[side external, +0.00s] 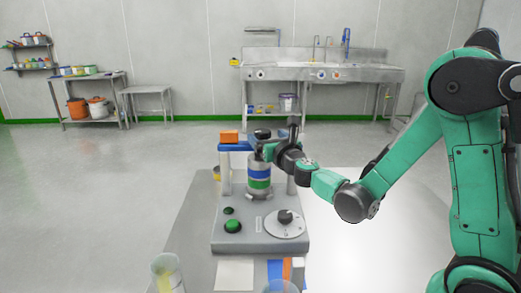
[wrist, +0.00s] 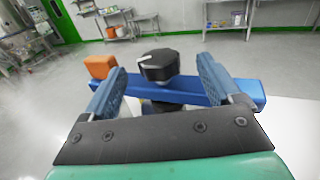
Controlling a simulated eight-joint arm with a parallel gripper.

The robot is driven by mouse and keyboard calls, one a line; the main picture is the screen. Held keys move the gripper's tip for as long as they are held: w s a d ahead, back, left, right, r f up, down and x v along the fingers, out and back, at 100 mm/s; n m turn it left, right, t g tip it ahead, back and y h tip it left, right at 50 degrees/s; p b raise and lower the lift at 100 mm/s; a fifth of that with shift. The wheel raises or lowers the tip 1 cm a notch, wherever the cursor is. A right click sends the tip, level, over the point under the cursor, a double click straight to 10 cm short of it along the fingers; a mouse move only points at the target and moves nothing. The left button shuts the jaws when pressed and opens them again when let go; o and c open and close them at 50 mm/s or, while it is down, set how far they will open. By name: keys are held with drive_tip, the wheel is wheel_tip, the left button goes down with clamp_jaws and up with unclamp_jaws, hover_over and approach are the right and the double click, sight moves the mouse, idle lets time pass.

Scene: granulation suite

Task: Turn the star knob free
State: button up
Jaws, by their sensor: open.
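The star knob (wrist: 158,66) is black with a white mark on top, above the blue crossbar (wrist: 247,90) in the wrist view. In the side view the dark knob (side external: 262,134) stands at the top of the machine, above a silver, blue and green banded vessel (side external: 259,176). My gripper (wrist: 162,80) is open, with one blue finger to the left of the knob and one to the right. Gaps show between knob and fingers, so it is not gripped. In the side view my gripper (side external: 269,151) is beside the knob, its fingers partly hidden.
An orange block (side external: 229,136) sits on the crossbar's left end; it also shows in the wrist view (wrist: 100,66). The grey machine base (side external: 232,244) carries green buttons and a dial (side external: 285,221). A clear beaker (side external: 166,272) stands at front left.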

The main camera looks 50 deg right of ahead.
drive_tip(key=shift+w+a+r+m+g+h, duration=0.1)
drive_tip(key=shift+w+a+m+g+h, duration=0.15)
drive_tip(key=shift+m+g+h, duration=0.35)
drive_tip(key=h, duration=0.1)
drive_tip(key=m+g+h, duration=0.1)
drive_tip(key=shift+a+r+m+h, duration=0.1)
drive_tip(key=shift+a+m+h, duration=0.15)
drive_tip(key=shift+m+h, duration=0.05)
drive_tip(key=shift+w+g, duration=0.1)
drive_tip(key=shift+g, duration=0.2)
drive_tip(key=shift+x, duration=2.7)
drive_tip(key=shift+r, duration=0.1)
